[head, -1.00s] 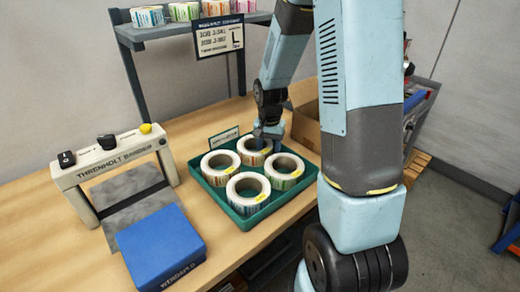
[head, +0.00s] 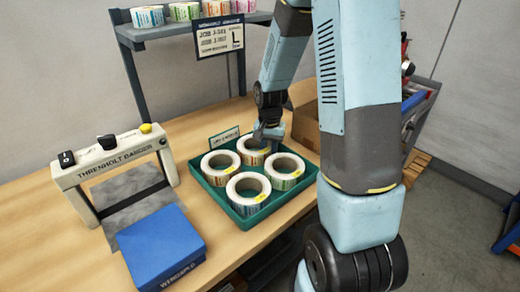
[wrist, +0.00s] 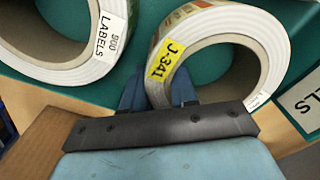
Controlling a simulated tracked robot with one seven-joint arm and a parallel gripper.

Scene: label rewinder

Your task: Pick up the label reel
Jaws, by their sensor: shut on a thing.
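Several white label reels sit in a green tray (head: 243,219) on the wooden table. My gripper (head: 267,134) is at the back reel (head: 252,157), at its right rear side. In the wrist view this reel has a yellow tag reading J-341 (wrist: 162,62). My gripper (wrist: 157,92) is shut on the reel's wall, with one finger outside it and the other at the hole. The reel appears to be still in the tray. A neighbouring reel (wrist: 100,62) with a white tag is on the left in the wrist view.
Other reels (head: 248,193) stand close by in the tray. A cream frame machine (head: 115,157) and a blue box (head: 161,248) are on the left. A shelf (head: 185,29) with small rolls is behind, and a cardboard box (head: 304,112) is at the back right.

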